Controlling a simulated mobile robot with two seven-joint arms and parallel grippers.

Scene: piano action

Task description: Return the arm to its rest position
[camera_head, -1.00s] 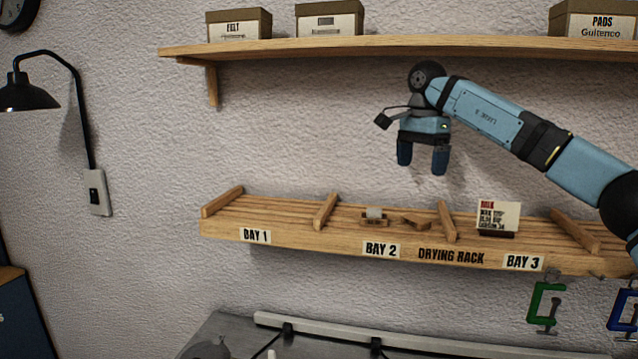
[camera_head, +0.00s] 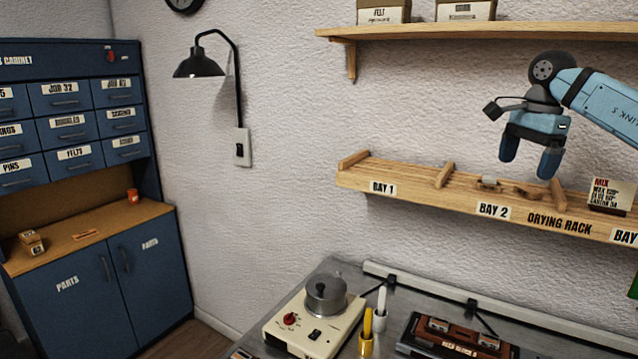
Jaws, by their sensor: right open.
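My right gripper (camera_head: 530,160) is at the upper right, with its blue arm coming in from the right edge. Its two dark blue fingers point down and stand apart, with nothing between them. It hangs in the air in front of the wall, above bay 2 of the wooden drying rack (camera_head: 408,195). Small wood-coloured parts (camera_head: 489,183) lie in bay 2, below the fingers and apart from them. My left gripper is not in view.
A shelf (camera_head: 450,31) with boxes runs above the arm. A card (camera_head: 610,194) stands on the rack at right. Below, a bench holds a cream hot-plate unit (camera_head: 300,330) with a pot and a dark red-brown fixture (camera_head: 455,338). A blue cabinet (camera_head: 95,285) stands at left.

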